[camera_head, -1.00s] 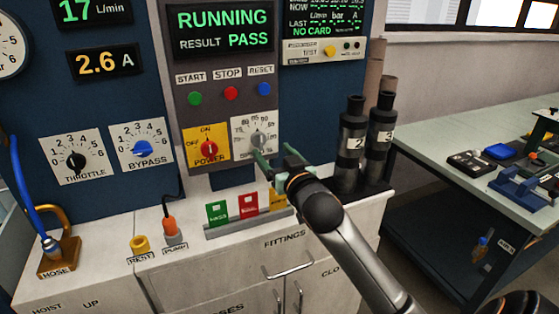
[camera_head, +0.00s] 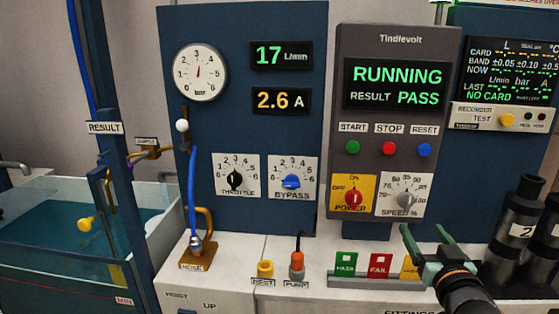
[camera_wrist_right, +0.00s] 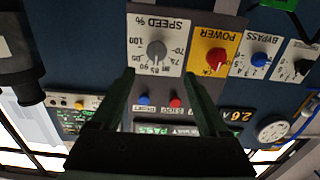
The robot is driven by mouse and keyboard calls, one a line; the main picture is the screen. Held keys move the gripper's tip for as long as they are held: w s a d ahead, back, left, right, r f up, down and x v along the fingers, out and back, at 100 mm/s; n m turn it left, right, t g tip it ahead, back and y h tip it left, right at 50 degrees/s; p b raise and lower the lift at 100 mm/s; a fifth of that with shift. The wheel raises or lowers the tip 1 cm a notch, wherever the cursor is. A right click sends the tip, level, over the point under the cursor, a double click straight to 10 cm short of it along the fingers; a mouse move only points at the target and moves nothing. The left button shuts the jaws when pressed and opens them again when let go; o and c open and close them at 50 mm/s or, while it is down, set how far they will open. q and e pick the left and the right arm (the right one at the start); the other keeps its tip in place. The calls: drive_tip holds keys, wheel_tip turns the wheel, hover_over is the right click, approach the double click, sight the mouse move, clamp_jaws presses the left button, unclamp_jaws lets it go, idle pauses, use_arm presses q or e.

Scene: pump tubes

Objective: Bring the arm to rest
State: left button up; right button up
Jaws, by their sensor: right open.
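My right gripper (camera_head: 423,232) is in front of the control panel, just below the speed knob (camera_head: 406,200) in the head view. Its two green fingers are apart, with nothing between them. In the wrist view, which is upside down, the fingers (camera_wrist_right: 159,75) point toward the panel and the speed knob (camera_wrist_right: 156,50) shows beyond them, apart from the tips. The red power knob (camera_head: 353,197) is beside the speed knob. The panel screen (camera_head: 397,86) reads RUNNING, RESULT PASS. My left gripper is not in view.
Dark cylinders (camera_head: 515,230) stand at the right, close to my right arm. Below the panel is a rack with PASS and FAIL cards (camera_head: 380,264). An orange pump plug (camera_head: 297,262) and a blue hose (camera_head: 193,190) are further left. A water tank (camera_head: 60,235) is at far left.

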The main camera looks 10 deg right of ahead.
drive_tip(key=s+a+f+n+g+y+p, duration=0.2)
drive_tip(key=s+a+f, duration=0.25)
drive_tip(key=f, duration=0.55)
drive_tip(key=s+a+f+n+g+y+p, duration=0.1)
drive_tip(key=s+a+f+g+y+p, duration=0.15)
drive_tip(key=a+f, duration=0.45)
drive_tip(key=s+a+f+g+y+p, duration=0.1)
drive_tip(key=s+a+f+g, duration=0.1)
drive_tip(key=s+f, duration=0.4)
drive_tip(key=s+a+f+n+g+y+p, duration=0.1)
drive_tip(key=s+a+f, duration=0.4)
drive_tip(key=s, duration=0.5)
wheel_tip(320, 180, down, 2)
drive_tip(key=shift+s+f+g+p, duration=0.15)
drive_tip(key=shift+f+g+p, duration=0.15)
drive_tip(key=shift+p, duration=0.25)
drive_tip(key=shift+a, duration=0.1)
drive_tip(key=shift+o, duration=0.2)
drive_tip(key=shift+r, duration=0.1)
idle(0.8)
